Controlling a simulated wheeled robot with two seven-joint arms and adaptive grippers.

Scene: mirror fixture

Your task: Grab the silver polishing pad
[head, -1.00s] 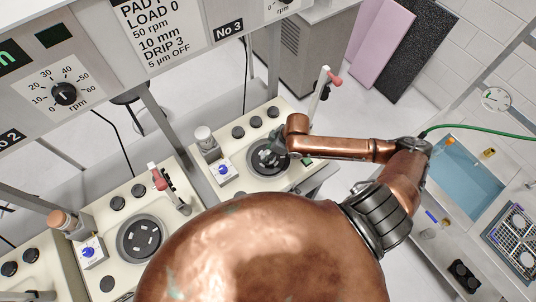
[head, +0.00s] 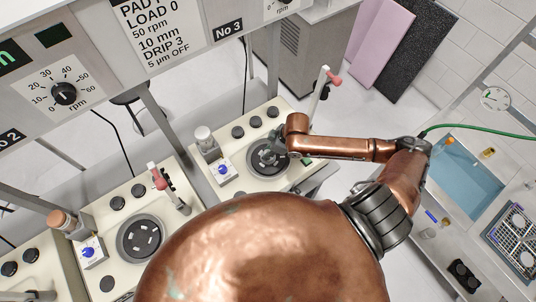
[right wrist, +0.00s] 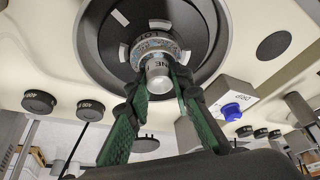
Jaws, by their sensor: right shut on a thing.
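The silver polishing pad (right wrist: 157,68) shows in the right wrist view as a short silver cylinder with a lettered ring behind it. It sits at the middle of a dark round platen (right wrist: 105,60) with pale rectangular marks. My right gripper (right wrist: 158,82) has its green-backed fingers on either side of the silver cylinder and is shut on it. In the head view my right gripper (head: 270,154) is over the dark platen of the far station, and the pad is mostly hidden there. My left gripper is not in view.
Dark round discs (right wrist: 40,101) and a box with a blue knob (right wrist: 232,108) surround the platen. A lever with a red grip (head: 333,78) stands close behind my right arm. Another station with a dark platen (head: 126,236) is at the left. A blue basin (head: 465,175) is at the right.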

